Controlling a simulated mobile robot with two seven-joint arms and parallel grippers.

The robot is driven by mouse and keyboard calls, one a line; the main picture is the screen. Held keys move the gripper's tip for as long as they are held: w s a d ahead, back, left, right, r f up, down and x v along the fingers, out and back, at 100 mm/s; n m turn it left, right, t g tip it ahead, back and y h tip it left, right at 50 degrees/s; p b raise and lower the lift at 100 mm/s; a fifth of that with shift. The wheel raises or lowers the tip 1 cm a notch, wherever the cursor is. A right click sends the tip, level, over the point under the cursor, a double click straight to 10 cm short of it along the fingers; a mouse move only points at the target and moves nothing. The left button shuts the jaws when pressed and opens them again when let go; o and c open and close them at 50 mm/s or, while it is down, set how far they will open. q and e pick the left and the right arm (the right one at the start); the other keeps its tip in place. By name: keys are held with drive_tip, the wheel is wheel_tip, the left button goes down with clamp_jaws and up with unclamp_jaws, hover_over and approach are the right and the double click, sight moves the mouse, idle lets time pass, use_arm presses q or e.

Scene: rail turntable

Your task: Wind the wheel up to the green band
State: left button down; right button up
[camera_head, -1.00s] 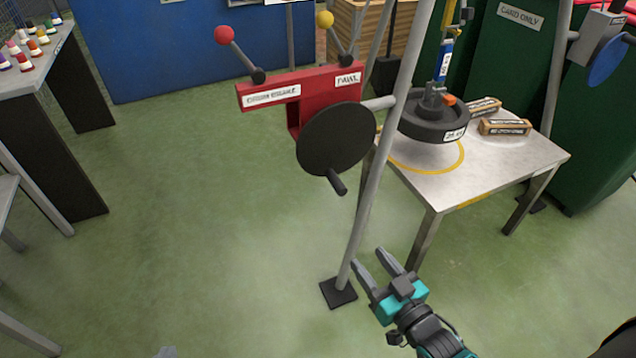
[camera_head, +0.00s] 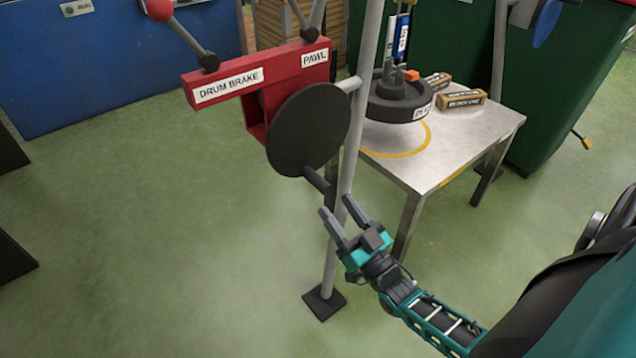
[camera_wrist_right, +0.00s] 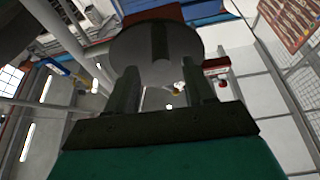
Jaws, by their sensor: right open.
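The dark crank disc (camera_head: 303,135) hangs on a red housing (camera_head: 232,82) marked DRUM BRAKE and PAWL. Its handle (camera_head: 316,179) sticks out low on the right side. My right gripper (camera_head: 340,210) is open and empty just below the handle, apart from it. In the right wrist view the disc (camera_wrist_right: 190,50) and its handle (camera_wrist_right: 160,42) lie beyond the open fingers (camera_wrist_right: 160,90). A dark, labelled wheel (camera_head: 392,108) is under a hook at the table; I cannot tell whether it touches the top. No green band can be made out. My left gripper is out of view.
A grey post (camera_head: 352,150) stands close behind the right gripper, on a black foot (camera_head: 324,303). The metal table (camera_head: 465,135) carries small labelled boxes (camera_head: 462,99). A lever with a red knob (camera_head: 159,10) rises from the housing.

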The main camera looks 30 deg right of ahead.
sight(311, 171)
drive_tip(key=x, duration=0.7)
drive_tip(key=shift+w+b, duration=0.35)
drive_tip(key=shift+b, duration=0.05)
drive_tip(key=shift+c, duration=0.3)
clamp_jaws()
